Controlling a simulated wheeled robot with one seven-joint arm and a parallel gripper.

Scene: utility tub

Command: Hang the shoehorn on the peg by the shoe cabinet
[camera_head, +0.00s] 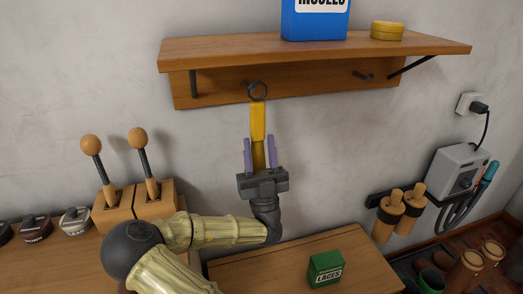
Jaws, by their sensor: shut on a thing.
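The yellow shoehorn (258,122) is upright, with a dark ring (257,90) at its top end. My gripper (260,154), with purple fingers, is shut on its lower part from below. The ring overlaps the lower front of the wooden rail under the wall shelf. I cannot tell whether it is around a peg or only in front of the rail. A dark peg (364,76) sticks out of the rail further right and looks empty. The wooden cabinet top (240,276) lies below my gripper.
The wall shelf (230,48) holds a blue box (315,20) and a yellow tin (387,31). A green laces box (326,268) stands on the cabinet. Brushes (390,216) and a grey wall unit (458,170) are right.

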